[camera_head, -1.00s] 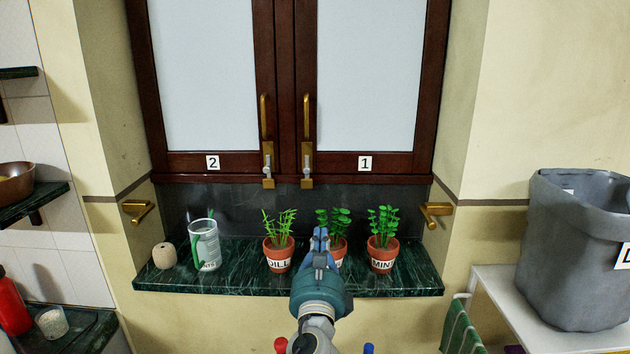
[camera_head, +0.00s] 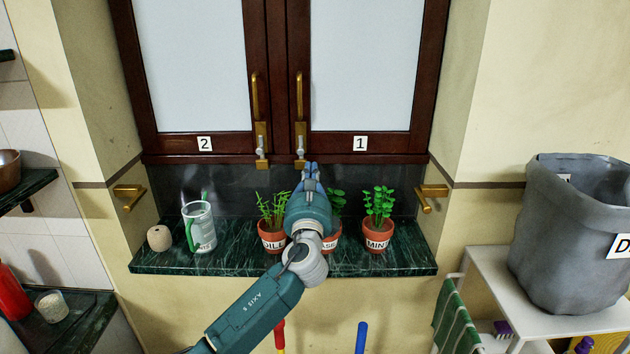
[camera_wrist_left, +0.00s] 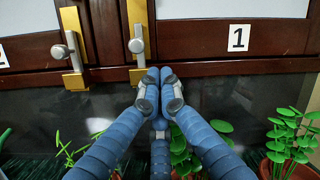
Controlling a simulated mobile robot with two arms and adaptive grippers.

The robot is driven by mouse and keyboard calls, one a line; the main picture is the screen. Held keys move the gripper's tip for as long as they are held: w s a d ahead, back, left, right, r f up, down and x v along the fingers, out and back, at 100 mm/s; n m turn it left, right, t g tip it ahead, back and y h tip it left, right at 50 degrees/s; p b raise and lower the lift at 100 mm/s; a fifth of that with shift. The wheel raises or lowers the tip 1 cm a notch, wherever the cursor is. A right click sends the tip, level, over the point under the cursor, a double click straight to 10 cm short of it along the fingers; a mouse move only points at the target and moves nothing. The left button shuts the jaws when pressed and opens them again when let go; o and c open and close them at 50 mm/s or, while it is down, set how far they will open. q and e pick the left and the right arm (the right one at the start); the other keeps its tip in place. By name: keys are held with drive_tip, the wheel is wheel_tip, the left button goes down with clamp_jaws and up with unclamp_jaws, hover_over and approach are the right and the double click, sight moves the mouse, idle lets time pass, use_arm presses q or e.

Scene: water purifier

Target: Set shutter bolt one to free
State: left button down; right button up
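Shutter bolt one (camera_head: 300,147) is a brass plate with a grey knob, low on the dark wooden shutter marked 1 (camera_head: 360,143). In the left wrist view the bolt (camera_wrist_left: 138,45) shows its knob on the upper part of the plate. My left gripper (camera_head: 311,167) is just below and slightly right of this bolt, with its blue fingertips together. The left wrist view shows the fingertips (camera_wrist_left: 152,76) meeting beside the plate's lower end, with nothing visible between them. I cannot tell whether they touch the plate. My right gripper is out of view.
Bolt two (camera_head: 261,150) is close to the left on shutter 2. Below, the green marble sill (camera_head: 345,262) holds potted dill (camera_head: 272,240), a basil pot partly behind my arm, mint (camera_head: 377,237) and a mug (camera_head: 199,228). Brass handles (camera_head: 430,196) stick out at both sides.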

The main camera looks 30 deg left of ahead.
sight(308, 154)
use_arm(q)
drive_tip(key=r+p, duration=0.2)
drive_tip(key=r, duration=0.1)
drive_tip(key=r+p, duration=0.2)
drive_tip(key=shift+s+a, duration=0.2)
drive_tip(key=shift+a, duration=0.05)
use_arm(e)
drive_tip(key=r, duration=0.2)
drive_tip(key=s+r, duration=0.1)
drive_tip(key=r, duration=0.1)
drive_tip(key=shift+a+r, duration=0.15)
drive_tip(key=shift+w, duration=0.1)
